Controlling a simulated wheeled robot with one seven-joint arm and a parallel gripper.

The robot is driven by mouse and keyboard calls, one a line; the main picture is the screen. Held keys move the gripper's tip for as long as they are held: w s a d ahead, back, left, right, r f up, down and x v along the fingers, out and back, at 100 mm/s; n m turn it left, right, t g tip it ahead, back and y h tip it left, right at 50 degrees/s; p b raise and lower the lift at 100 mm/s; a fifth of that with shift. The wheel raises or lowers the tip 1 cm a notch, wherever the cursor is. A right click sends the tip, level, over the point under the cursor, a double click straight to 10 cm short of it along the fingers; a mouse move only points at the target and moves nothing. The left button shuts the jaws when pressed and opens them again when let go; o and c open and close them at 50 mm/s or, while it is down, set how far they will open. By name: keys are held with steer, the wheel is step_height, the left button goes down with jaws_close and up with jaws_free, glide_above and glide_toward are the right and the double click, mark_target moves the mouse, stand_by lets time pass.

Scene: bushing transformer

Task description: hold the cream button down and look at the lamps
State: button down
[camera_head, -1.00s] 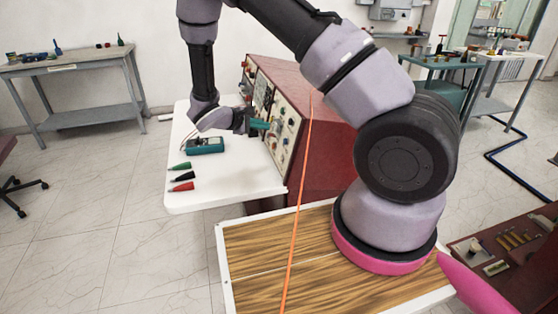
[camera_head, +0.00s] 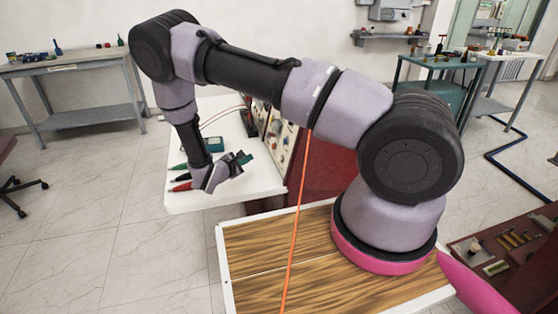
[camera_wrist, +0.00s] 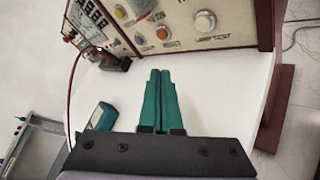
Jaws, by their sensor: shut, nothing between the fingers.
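The red-cased panel's front face (camera_wrist: 235,36) spans the top of the wrist view. A round cream button (camera_wrist: 205,20) sits on it above a label that seems to end in "TEST". An orange round button or lamp (camera_wrist: 163,33) is left of it, and a yellowish one (camera_wrist: 119,13) is farther left. I cannot tell whether any lamp is lit. My gripper's teal fingers (camera_wrist: 161,74) are shut, empty and apart from the panel, over the white table. In the head view my gripper (camera_head: 244,157) is above the table's near part, and my arm hides much of the panel.
The white table (camera_head: 262,180) carries a teal meter (camera_wrist: 102,115) and marker-shaped items, including a green one (camera_head: 178,166), partly behind my arm. A red lead (camera_wrist: 70,90) hangs beside the panel's left part. A dark clip-like object (camera_wrist: 117,62) stands against the panel.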

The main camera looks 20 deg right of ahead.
steer(key=shift+d+f, duration=0.35)
steer(key=shift+d, duration=1.05)
steer(key=shift+d+f, duration=0.3)
steer(key=shift+d, duration=1.1)
steer(key=shift+d+f, duration=0.35)
steer(key=shift+d, duration=1.05)
steer(key=shift+d, duration=0.1)
steer(key=shift+d, duration=0.35)
steer(key=shift+d+f, duration=0.2)
steer(key=shift+d, duration=0.3)
steer(key=shift+a, duration=0.2)
steer(key=shift+a+r, duration=0.25)
steer(key=shift+a, duration=0.5)
steer(key=shift+a+r, duration=0.2)
steer(key=shift+a, duration=0.6)
steer(key=shift+a+r, duration=0.15)
steer(key=shift+a, duration=0.65)
steer(key=shift+a+r, duration=0.2)
steer(key=shift+a, duration=0.6)
